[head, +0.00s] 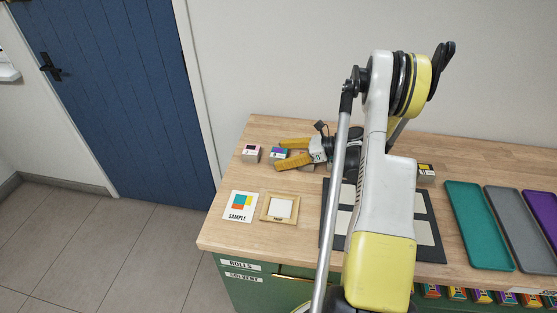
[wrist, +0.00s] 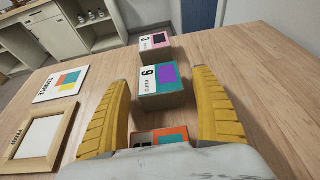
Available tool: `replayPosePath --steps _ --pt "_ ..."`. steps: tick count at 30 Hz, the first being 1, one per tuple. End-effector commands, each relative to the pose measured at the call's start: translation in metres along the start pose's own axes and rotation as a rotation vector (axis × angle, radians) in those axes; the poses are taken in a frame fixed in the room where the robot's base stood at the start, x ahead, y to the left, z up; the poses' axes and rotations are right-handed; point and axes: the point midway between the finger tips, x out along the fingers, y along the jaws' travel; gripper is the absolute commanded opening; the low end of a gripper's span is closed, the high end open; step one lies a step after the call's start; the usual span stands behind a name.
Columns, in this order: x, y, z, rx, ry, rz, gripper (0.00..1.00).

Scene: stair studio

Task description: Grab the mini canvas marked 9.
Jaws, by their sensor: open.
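The mini canvas marked 9 (wrist: 148,86) is a small block with a white, teal and purple top. In the wrist view it lies between the yellow fingertips of my gripper (wrist: 160,78), with a gap on both sides. In the head view the same canvas (head: 279,154) sits on the wooden table at the tips of my open gripper (head: 280,153). The fingers hold nothing. I cannot tell how far the fingertips are above the table.
A pink-topped block (wrist: 153,41) stands just beyond the 9. An orange and teal block (wrist: 160,136) lies near my palm, partly hidden. A sample card (wrist: 61,85) and wooden frame (wrist: 34,138) lie left. Coloured trays (head: 478,225) lie at the far right.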

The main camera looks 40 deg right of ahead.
Motion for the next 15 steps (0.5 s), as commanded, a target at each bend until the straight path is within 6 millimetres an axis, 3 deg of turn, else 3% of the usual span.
replayPosePath --steps 7,12,15 --pt "0.0026 -0.0003 0.0005 0.001 0.0 -0.001 0.74" --pt "0.0025 -0.0002 0.0005 0.001 0.0 -0.001 0.22" --pt "0.0025 -0.0002 0.0005 0.001 0.0 -0.001 0.21"
